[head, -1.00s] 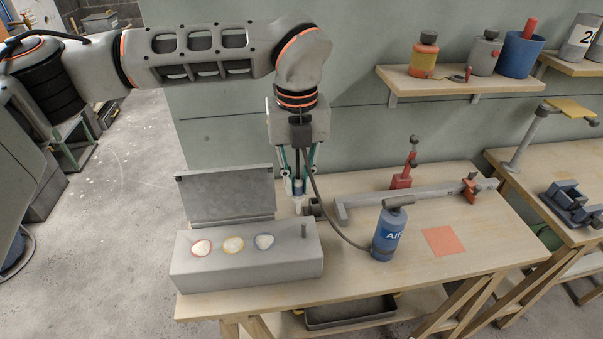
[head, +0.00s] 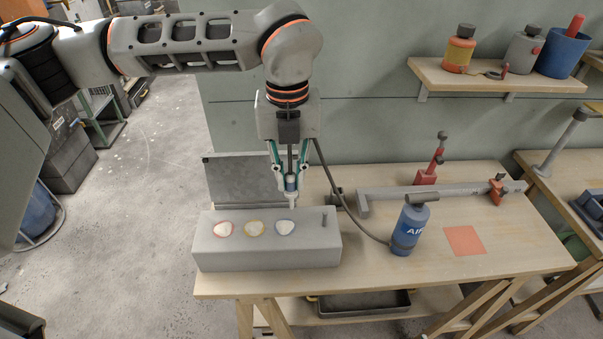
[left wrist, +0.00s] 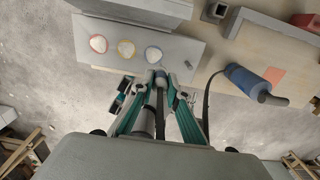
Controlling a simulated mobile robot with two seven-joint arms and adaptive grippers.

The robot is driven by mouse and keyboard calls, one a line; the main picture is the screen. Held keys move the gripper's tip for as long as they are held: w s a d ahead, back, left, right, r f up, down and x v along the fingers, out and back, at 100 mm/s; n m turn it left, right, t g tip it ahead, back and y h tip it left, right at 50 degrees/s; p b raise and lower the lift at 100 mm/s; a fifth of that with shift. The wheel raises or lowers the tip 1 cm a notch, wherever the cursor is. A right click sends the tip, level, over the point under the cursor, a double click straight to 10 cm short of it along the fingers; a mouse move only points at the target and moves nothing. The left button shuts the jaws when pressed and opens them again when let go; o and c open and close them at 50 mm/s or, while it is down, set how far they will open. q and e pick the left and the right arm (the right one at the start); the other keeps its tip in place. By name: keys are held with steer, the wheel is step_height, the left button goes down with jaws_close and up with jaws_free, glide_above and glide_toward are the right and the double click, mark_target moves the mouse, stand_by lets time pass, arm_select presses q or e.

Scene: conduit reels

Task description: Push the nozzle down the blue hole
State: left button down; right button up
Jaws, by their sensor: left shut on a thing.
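My left gripper (head: 291,178) is shut on a nozzle (head: 292,188) with a pale tip pointing down. A dark hose runs from it to the blue AIR canister (head: 409,228). The grey block (head: 267,255) on the bench has three pale openings in a row, ringed red (head: 223,229), yellow (head: 254,228) and blue (head: 285,228). The nozzle tip is above the block, just behind and slightly right of the blue hole in the head view. The left wrist view shows the blue hole (left wrist: 153,53) close to the fingertips (left wrist: 161,75). My right gripper is not in view.
A grey panel (head: 245,181) stands behind the block. A short peg (head: 324,219) rises at the block's right end. A long grey bar (head: 430,194), a red tool (head: 430,168) and an orange square (head: 464,241) are on the bench to the right.

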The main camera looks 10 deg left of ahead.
arm_select(q)
steer(key=shift+s+a+f+b, duration=0.1)
steer(key=shift+a+f+b, duration=0.3)
steer(key=shift+f, duration=0.5)
steer(key=shift+s+a+f+b, duration=0.15)
steer(key=shift+f+b, duration=0.45)
steer(key=shift+f, duration=0.35)
steer(key=shift+a+f+b, duration=0.3)
steer(key=shift+f+b, duration=0.2)
steer(key=shift+f, duration=0.4)
stand_by(0.4)
steer(key=shift+f+b, duration=0.9)
steer(key=shift+f, duration=1.95)
stand_by(0.5)
steer(key=c, duration=1.9)
jaws_free()
steer(key=shift+r, duration=0.15)
